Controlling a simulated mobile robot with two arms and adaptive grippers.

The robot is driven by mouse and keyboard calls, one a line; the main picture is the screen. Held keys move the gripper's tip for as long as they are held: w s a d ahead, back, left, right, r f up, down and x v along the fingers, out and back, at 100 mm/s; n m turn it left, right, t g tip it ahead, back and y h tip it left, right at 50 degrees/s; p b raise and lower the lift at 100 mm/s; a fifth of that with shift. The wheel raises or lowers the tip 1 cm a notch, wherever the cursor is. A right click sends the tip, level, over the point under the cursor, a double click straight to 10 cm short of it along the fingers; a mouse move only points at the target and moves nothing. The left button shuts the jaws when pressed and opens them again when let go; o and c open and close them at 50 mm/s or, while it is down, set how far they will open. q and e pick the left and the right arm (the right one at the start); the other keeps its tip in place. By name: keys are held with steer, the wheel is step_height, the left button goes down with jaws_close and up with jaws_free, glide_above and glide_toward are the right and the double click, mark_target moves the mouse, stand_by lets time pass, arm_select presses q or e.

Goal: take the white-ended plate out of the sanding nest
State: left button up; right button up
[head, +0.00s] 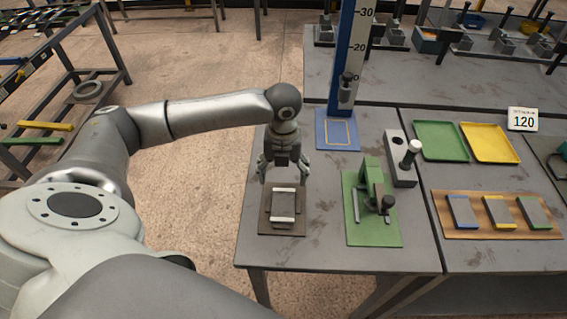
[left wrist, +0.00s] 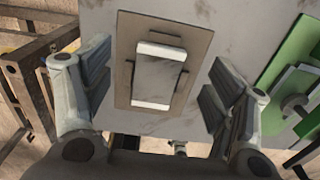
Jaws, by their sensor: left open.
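The white-ended plate (head: 284,206) lies in the sanding nest (head: 267,228), a brown base near the table's front left. The plate has a grey middle and two white ends. In the left wrist view the plate (left wrist: 158,76) sits flat inside the nest (left wrist: 199,45), with dark brackets at its sides. My left gripper (head: 283,183) is open and empty, pointing down above the far end of the nest. In the left wrist view its fingers (left wrist: 160,95) stand wide on both sides of the nest, apart from the plate. My right gripper is not in view.
A green fixture (head: 372,215) with an upright part stands right of the nest. A blue base with a tall scale (head: 337,131) is behind. Green (head: 440,141) and yellow trays (head: 489,143) and a wooden board (head: 443,216) with coloured-end plates are further right.

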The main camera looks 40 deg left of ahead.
mark_target(284, 188)
arm_select(q)
steer(key=shift+d+f+p, duration=0.15)
steer(key=shift+f+p, duration=0.6)
steer(key=shift+f, duration=2)
steer(key=c, duration=1.1)
steer(key=shift+w, duration=0.1)
steer(key=shift+c, duration=0.5)
steer(key=shift+r, duration=0.1)
